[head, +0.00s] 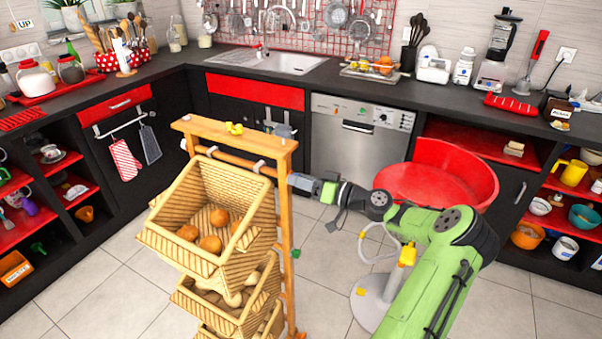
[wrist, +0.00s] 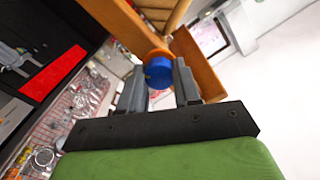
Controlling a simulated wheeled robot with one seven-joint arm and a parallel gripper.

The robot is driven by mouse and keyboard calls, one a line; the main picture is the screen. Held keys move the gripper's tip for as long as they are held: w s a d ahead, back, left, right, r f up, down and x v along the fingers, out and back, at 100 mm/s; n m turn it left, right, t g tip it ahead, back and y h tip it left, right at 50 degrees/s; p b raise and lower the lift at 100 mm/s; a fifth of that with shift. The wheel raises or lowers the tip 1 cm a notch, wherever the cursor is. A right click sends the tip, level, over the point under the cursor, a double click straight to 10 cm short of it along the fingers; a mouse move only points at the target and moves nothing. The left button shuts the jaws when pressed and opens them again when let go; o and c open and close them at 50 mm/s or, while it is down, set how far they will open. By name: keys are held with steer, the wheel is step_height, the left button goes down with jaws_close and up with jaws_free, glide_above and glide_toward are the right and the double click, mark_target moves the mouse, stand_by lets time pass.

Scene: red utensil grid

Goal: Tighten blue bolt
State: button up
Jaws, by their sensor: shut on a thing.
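The blue bolt (wrist: 159,72) sits at the wooden stand (wrist: 195,65) in the wrist view, with its round blue head between my two grey fingers. My gripper (wrist: 159,84) is shut on this bolt. In the head view my gripper (head: 296,181) reaches from the right to the right post of the wooden stand (head: 283,215). The bolt is not clearly visible in the head view, where the gripper covers it. How far the bolt is screwed in cannot be told.
The stand carries tilted wicker baskets (head: 163,236), the top one holding several orange fruits. A yellow piece (head: 235,128) sits on its top beam and a green knob (head: 295,253) on its right post. A red round chair (head: 440,180) stands behind my arm. Tiled floor (head: 85,290) is clear at left.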

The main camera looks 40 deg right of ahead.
steer(key=shift+m+p, duration=2.65)
steer(key=shift+m, duration=1.05)
steer(key=o, duration=1.1)
steer(key=shift+c, duration=0.2)
steer(key=v, duration=1.5)
steer(key=shift+s+p, duration=0.3)
steer(key=shift+s, duration=0.05)
steer(key=shift+d, duration=0.15)
